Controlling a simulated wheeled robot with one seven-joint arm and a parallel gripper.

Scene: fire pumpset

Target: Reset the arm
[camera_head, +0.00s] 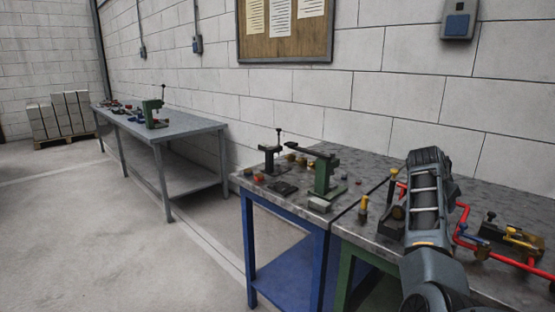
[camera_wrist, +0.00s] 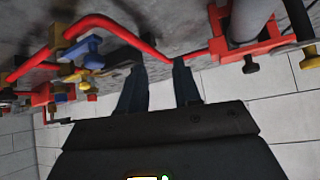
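My arm (camera_head: 430,265) rises from the lower right of the head view and stands in front of the green-legged bench. The gripper's fingers cannot be made out there. In the wrist view my gripper (camera_wrist: 161,88) shows two dark fingers with a clear gap and nothing held between them. A red pipe (camera_wrist: 125,36) passes beyond the fingertips, apart from them as far as I can tell. The wrist picture looks upside down, with the wall at the bottom.
The bench at right bears red pipework (camera_head: 463,222) and a brass fitting (camera_head: 522,238) close to my arm. A blue-legged bench (camera_head: 250,184) with a green press (camera_head: 324,172) adjoins it. Another bench (camera_head: 190,128) stands further left. Floor (camera_head: 120,240) at left is clear.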

